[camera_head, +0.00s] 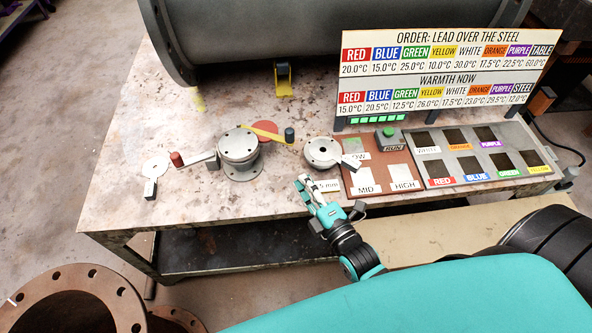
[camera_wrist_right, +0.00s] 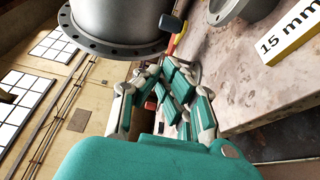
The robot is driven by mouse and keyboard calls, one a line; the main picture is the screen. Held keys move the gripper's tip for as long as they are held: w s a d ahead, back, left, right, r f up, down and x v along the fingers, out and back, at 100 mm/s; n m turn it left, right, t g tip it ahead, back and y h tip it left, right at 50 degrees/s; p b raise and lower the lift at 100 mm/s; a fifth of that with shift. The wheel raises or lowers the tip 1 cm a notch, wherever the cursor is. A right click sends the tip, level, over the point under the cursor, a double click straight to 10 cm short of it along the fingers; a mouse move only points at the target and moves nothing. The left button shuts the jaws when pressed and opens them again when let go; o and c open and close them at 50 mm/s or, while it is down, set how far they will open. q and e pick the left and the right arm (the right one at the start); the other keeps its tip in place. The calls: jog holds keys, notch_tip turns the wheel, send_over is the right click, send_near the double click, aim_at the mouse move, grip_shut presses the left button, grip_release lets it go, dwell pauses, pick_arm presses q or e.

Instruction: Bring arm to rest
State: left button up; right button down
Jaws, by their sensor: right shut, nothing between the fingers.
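My right arm (camera_head: 365,262) comes in from the lower right in the head view. Its right gripper (camera_head: 302,184) is at the front edge of the worktable, beside the round grey flange with a lever (camera_head: 322,152). The gripper is shut and empty. In the right wrist view the fingers of the right gripper (camera_wrist_right: 168,75) are folded together with nothing between them, and a grey flanged part (camera_wrist_right: 120,25) stands beyond them. My left gripper is not in view.
The worktable (camera_head: 120,195) holds a red-knobbed lever (camera_head: 178,159), a grey flanged valve (camera_head: 238,150), a panel of LOW, MID and HIGH pads (camera_head: 375,165), a colour-labelled tray (camera_head: 460,181) and a sign board (camera_head: 440,75). A large pipe (camera_head: 320,35) lies behind. Rusty flanged pipes (camera_head: 75,300) stand at lower left.

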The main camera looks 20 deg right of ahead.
jog(key=s+d+f+m+g+h, duration=0.2)
jog(key=s+f+m+g, duration=0.1)
jog(key=s+m+g, duration=1.25)
jog(key=s+f+m+p, duration=0.2)
jog(key=s+f, duration=0.1)
jog(key=f, duration=2.1)
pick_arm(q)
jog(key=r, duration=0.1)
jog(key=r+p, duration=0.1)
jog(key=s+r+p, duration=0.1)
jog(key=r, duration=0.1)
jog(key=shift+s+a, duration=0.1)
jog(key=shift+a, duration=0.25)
pick_arm(e)
jog(key=s+d+f+g, duration=0.1)
jog(key=s+d+f, duration=0.1)
jog(key=s+f, duration=1.2)
jog(key=s, duration=0.2)
jog(key=shift+s+d, duration=0.35)
jog(key=shift+s, duration=0.05)
jog(key=shift+n, duration=0.25)
